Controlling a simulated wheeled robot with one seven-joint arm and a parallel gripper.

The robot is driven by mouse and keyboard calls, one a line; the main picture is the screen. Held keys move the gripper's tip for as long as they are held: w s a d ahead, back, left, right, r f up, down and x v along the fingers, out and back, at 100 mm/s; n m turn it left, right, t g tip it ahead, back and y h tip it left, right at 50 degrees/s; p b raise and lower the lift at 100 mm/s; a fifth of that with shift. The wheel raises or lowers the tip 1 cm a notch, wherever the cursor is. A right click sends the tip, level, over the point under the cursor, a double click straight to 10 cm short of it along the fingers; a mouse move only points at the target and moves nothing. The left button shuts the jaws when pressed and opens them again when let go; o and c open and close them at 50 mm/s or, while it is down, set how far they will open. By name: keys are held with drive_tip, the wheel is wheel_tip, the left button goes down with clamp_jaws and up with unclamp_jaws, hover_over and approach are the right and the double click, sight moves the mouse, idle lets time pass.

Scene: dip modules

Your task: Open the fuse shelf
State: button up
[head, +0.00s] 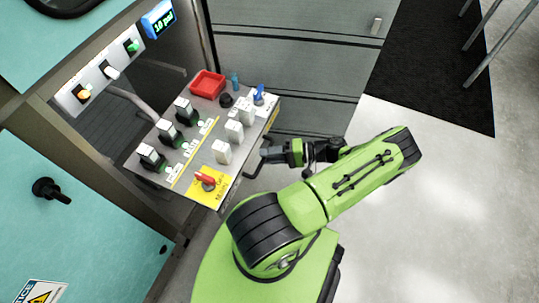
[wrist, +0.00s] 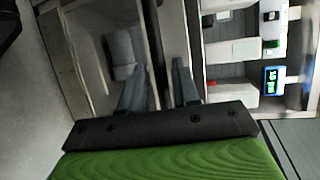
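The fuse shelf (head: 230,186) is a light tray that stands out from the cabinet, with white fuse blocks (head: 234,131), black-and-white modules (head: 186,111) and a red switch on a yellow plate (head: 207,180) on top. A dark handle (head: 253,172) shows at its front right edge. My gripper (head: 266,154) is at this edge, beside the handle.
A red bin (head: 208,84) sits at the shelf's back corner. A panel with lit switches (head: 108,70) and a blue display (head: 158,19) are above the shelf. Grey drawers (head: 290,50) stand behind.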

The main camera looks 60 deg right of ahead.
drive_tip(key=shift+o, duration=0.5)
drive_tip(key=v, duration=1.5)
drive_tip(key=shift+s+d, duration=0.2)
drive_tip(key=shift+s, duration=0.1)
